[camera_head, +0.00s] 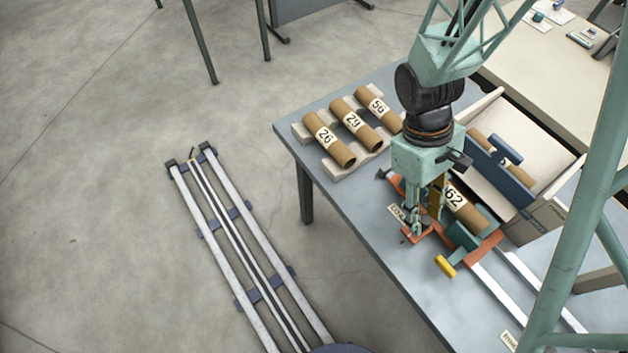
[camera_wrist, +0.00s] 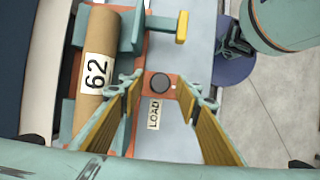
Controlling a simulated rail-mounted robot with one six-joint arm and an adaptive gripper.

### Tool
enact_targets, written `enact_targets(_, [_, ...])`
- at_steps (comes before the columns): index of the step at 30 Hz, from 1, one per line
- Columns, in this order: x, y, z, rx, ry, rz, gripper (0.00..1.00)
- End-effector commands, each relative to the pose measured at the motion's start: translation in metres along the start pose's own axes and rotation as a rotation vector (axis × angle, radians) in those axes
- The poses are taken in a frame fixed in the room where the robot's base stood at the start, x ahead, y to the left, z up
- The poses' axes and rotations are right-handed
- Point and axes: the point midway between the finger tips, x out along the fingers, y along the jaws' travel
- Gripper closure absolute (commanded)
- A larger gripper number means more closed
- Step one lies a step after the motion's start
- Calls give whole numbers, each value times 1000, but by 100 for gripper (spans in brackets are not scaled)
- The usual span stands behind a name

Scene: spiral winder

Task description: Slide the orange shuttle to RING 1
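The orange shuttle (camera_head: 487,246) is at the LOAD label (camera_head: 398,213), at the upper end of the pale rails (camera_head: 497,290). A cardboard tube marked 62 (camera_head: 462,207) lies on it, beside a teal block (camera_head: 463,236) and a yellow handle (camera_head: 445,266). In the wrist view, a dark round knob (camera_wrist: 158,82) stands on an orange tab of the shuttle (camera_wrist: 146,68). My gripper (camera_head: 413,228) is low over this tab. Its fingers (camera_wrist: 160,90) are spread, one on each side of the knob, with visible gaps. No RING 1 label can be read.
Tubes marked 26 (camera_head: 328,143), 29 (camera_head: 355,128) and 56 (camera_head: 378,106) lie on a rack at the table's back left. A box with blue parts (camera_head: 497,170) stands right of the shuttle. A partly cut label (camera_head: 509,342) lies near the lower rails. The table's front left is clear.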

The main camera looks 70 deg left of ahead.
Motion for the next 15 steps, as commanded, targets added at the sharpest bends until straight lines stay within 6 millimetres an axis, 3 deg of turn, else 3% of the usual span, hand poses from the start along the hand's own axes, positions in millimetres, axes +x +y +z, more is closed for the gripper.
enact_targets(15, [12,0,0,-1,-1,-1,69])
